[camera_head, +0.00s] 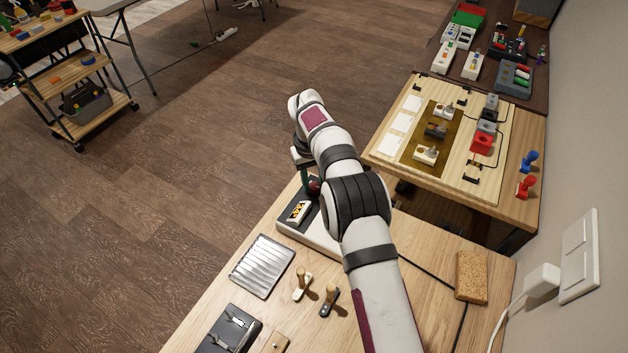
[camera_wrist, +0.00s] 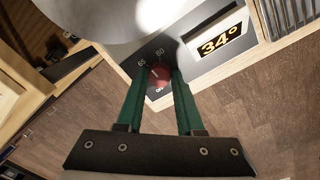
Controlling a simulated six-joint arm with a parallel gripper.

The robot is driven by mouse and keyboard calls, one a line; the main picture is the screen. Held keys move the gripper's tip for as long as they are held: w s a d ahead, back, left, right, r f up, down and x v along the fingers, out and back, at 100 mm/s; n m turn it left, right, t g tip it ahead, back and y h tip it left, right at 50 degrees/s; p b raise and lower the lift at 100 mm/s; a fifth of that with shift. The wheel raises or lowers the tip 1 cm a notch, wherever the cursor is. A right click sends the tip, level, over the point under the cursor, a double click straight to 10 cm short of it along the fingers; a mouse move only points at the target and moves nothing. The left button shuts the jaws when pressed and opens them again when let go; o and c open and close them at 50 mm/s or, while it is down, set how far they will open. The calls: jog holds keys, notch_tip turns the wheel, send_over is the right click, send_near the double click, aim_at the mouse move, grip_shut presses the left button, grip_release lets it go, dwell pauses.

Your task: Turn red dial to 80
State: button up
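The red dial (camera_wrist: 159,77) sits on the dark panel of a soldering-station-like unit (camera_head: 288,225), with printed marks 65 and 80 beside it. In the wrist view, my gripper (camera_wrist: 158,74) has its two green fingers on either side of the dial. The dial fills the gap between the fingertips, and they appear to touch it. A pale pointer line shows faintly on the dial, but its exact setting is hard to read. The unit's display (camera_wrist: 220,41) reads 34° and also shows in the head view (camera_head: 299,211). My arm hides much of the unit there.
A ribbed metal tray (camera_head: 262,266), two wooden-handled tools (camera_head: 303,287), a dark tool holder (camera_head: 229,332) and a cork block (camera_head: 471,277) lie on the wooden table. A second table with a board (camera_head: 391,145) stands behind. A cable runs across the right side.

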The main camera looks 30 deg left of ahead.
grip_shut()
jog(key=shift+w+m, duration=0.1)
jog(key=shift+m, duration=3.1)
jog(key=o, duration=0.7)
grip_release()
jog(key=shift+c, duration=0.2)
